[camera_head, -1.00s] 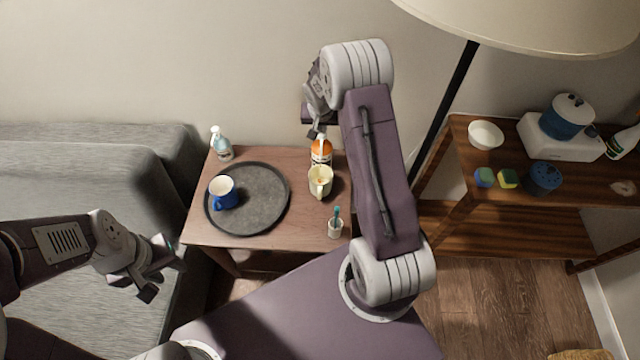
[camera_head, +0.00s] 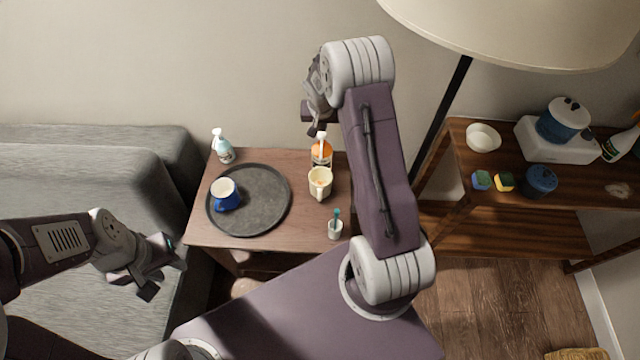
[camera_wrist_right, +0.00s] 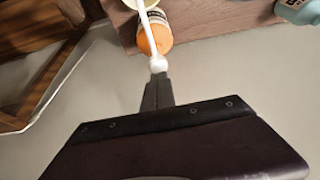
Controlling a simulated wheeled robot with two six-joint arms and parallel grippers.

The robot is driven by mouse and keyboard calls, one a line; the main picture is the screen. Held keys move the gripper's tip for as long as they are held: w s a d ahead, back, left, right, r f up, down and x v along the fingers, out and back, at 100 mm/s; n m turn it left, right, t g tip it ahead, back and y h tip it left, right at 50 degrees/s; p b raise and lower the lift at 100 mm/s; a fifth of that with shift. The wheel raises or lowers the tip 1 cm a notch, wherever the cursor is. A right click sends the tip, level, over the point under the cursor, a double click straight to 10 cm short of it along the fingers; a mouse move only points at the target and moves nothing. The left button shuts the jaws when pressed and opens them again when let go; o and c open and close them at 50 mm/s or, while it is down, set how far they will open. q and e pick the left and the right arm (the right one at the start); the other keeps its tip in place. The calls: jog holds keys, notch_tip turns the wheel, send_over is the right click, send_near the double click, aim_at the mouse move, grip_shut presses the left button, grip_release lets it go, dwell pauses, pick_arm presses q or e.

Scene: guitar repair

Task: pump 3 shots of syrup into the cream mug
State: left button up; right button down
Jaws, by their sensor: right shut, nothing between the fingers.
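The orange syrup bottle (camera_head: 321,155) with a white pump stands at the back right of the small wooden table. The cream mug (camera_head: 320,183) stands upright just in front of it. My right gripper (camera_head: 318,131) is shut and empty, right above the pump. In the right wrist view its joined fingertips (camera_wrist_right: 158,88) are at the white pump head (camera_wrist_right: 158,65), seemingly touching or nearly so; the orange bottle (camera_wrist_right: 155,38) is beyond. The white spout reaches toward the cream mug (camera_wrist_right: 140,3), cut by the top edge. My left gripper (camera_head: 160,268) is open and empty, left of the table.
A dark round tray (camera_head: 262,205) holds a blue mug (camera_head: 225,196). A floor lamp (camera_head: 440,125) and shelf (camera_head: 450,165) are to the right.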

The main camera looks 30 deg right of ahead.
jog(key=shift+f+b, duration=1.35)
jog(key=shift+b, duration=0.05)
jog(key=shift+r+p, duration=1.1)
jog(key=shift+r, duration=0.25)
jog(key=shift+f+b, duration=1.3)
jog(key=shift+s, duration=0.1)
jog(key=shift+r, duration=0.1)
jog(key=shift+r+p, duration=1.05)
jog(key=shift+r, duration=0.2)
